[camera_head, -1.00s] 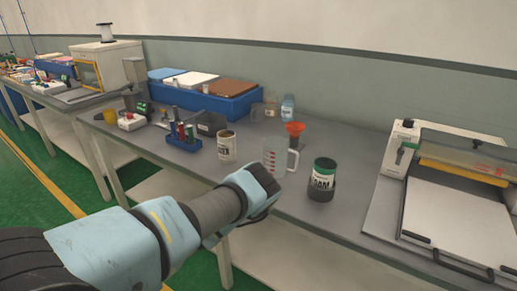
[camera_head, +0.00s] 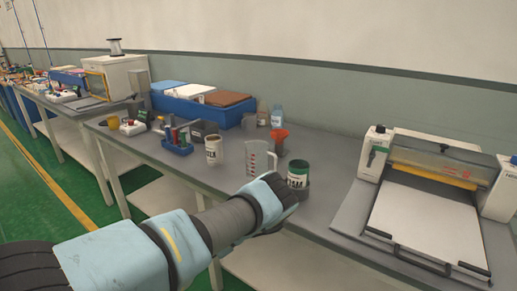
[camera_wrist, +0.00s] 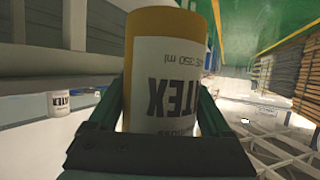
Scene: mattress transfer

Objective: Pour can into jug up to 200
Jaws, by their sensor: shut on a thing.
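My gripper (camera_wrist: 160,140) is shut on a can (camera_wrist: 165,85) with a yellow-orange band and a white label. Its printing appears upside down in the wrist view. In the head view my gripper (camera_head: 275,195) hangs in front of the bench edge, and the held can is hidden there. A clear measuring jug (camera_head: 258,160) with red marks and a handle stands upright on the bench, just beyond my gripper. I cannot read its scale or see a fill level.
A green and white can (camera_head: 298,172) stands right of the jug, close to my gripper. A white-labelled can (camera_head: 213,150) is to the left. A red funnel (camera_head: 278,138) is behind. A large flat-bed machine (camera_head: 425,215) fills the bench's right.

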